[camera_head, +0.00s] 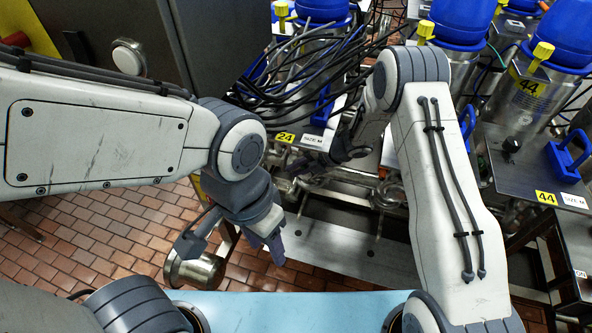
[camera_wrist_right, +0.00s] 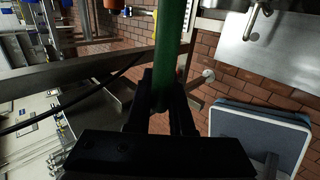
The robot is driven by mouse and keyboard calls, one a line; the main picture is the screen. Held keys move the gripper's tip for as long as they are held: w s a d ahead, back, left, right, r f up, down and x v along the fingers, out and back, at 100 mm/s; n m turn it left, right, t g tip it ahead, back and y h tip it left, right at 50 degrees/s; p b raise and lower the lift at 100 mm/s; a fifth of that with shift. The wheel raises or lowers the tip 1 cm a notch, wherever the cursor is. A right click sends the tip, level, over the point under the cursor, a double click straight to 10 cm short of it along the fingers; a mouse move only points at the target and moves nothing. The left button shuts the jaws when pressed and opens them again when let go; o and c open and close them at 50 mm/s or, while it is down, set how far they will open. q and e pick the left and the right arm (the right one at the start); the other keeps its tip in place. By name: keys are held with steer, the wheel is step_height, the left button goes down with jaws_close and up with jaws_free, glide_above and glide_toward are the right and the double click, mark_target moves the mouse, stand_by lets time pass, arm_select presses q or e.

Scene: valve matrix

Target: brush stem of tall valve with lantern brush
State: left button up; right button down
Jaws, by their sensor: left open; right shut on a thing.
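My right gripper shows in the right wrist view (camera_wrist_right: 160,105), shut on a green rod-like handle (camera_wrist_right: 172,40), which I take to be the lantern brush. The brush's bristle end is out of frame. In the head view, my right gripper (camera_head: 345,150) is partly hidden by its own arm, near the dark cables and metal fittings; the brush cannot be made out there. My left gripper (camera_head: 238,243) is open and empty, low at centre-left. Valves with blue caps (camera_head: 458,22) stand at the upper right. Which one is the tall valve, and its stem, I cannot tell.
A bundle of dark cables (camera_head: 300,75) hangs above the plate tagged 24 (camera_head: 285,137). A valve body tagged 44 (camera_head: 530,88) stands at right. A steel cylinder (camera_head: 195,270) is close to my left gripper. Brick floor (camera_head: 110,240) is open at left.

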steer(key=shift+w+d+r, duration=0.1)
steer(key=shift+w, duration=0.25)
steer(key=shift+s+d, duration=0.1)
steer(key=shift+d, duration=0.1)
steer(key=s+a+b, duration=0.4)
steer(key=s+b, duration=0.2)
steer(key=s, duration=0.6)
steer(key=shift+s+b, duration=0.2)
steer(key=shift+b, duration=0.2)
stand_by(0.4)
stand_by(1.0)
